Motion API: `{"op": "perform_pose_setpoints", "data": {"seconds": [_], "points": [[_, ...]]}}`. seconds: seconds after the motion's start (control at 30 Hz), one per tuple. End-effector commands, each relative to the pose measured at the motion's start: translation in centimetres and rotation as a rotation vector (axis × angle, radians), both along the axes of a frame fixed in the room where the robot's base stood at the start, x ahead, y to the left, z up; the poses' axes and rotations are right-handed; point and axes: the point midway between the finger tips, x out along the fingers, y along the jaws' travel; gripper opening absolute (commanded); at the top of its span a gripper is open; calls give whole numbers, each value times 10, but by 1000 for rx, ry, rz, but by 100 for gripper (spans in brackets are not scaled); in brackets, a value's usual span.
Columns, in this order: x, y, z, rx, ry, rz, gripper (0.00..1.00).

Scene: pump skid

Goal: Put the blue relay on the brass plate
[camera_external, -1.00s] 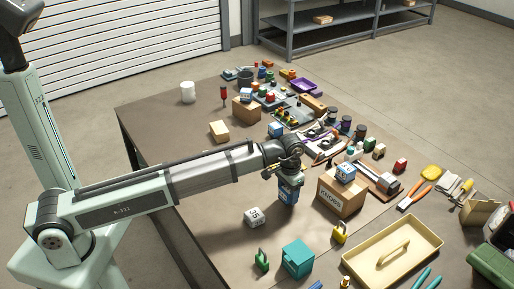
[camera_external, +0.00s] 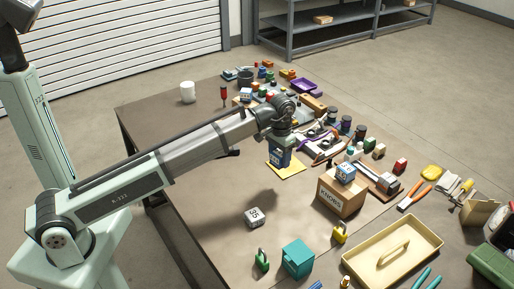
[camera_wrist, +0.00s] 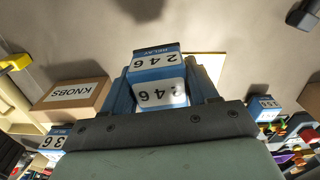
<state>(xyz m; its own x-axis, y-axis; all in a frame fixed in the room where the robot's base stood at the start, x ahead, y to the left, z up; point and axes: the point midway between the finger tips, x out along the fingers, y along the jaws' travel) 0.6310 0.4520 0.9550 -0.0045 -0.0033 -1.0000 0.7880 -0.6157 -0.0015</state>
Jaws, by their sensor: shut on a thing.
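The blue relay (camera_external: 278,157) has a white label reading 246, seen upside down in the wrist view (camera_wrist: 157,68). My gripper (camera_external: 281,145) is shut on it, with one finger on each side. The relay looks upright. The brass plate (camera_external: 291,171) is a flat yellow sheet on the table, partly hidden by the relay and gripper. Its pale edge shows behind the relay in the wrist view (camera_wrist: 213,63). The relay overlaps the plate's far part in the external view. I cannot tell whether it touches the plate or hangs above it.
Another blue-and-white block (camera_external: 345,172) sits on the KNOBS box (camera_external: 341,195) to the right. A similar block (camera_external: 245,94) stands farther back. Crowded small items lie behind and right of the plate.

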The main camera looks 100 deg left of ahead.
Motion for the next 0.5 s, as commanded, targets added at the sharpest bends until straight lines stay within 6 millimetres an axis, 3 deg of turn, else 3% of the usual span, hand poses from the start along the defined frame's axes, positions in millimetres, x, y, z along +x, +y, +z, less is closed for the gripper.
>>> {"op": "perform_pose_setpoints", "data": {"seconds": [0.03,0.2,0.3,0.5], "points": [[-3,22,1,-1,1,26,23],[-9,81,5,-3,3,80,23],[-3,101,7,-2,2,64,23],[17,119,11,2,-3,-24,23]]}}
